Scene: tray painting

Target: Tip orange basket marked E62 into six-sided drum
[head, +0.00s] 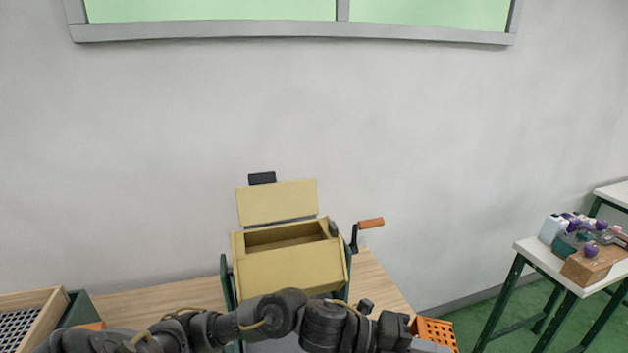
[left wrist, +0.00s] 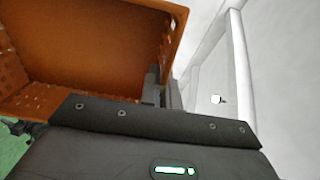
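The six-sided drum (head: 290,272) is pale yellow and stands on the wooden table with its lid (head: 277,203) swung up and its top opening facing up. An orange basket with holes in its walls (head: 436,333) shows at the lower right of the head view, and fills the upper left of the left wrist view (left wrist: 80,45). My left arm reaches across in front of the drum. My left gripper (left wrist: 160,88) appears shut on the basket's wall. No E62 mark is visible. My right gripper is not in view.
A crank with an orange handle (head: 371,223) sticks out right of the drum. A wooden-framed tray (head: 58,310) and a dark green box (head: 82,308) stand at the left. A white side table (head: 540,252) with a cardboard box (head: 592,268) of bottles is at the right.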

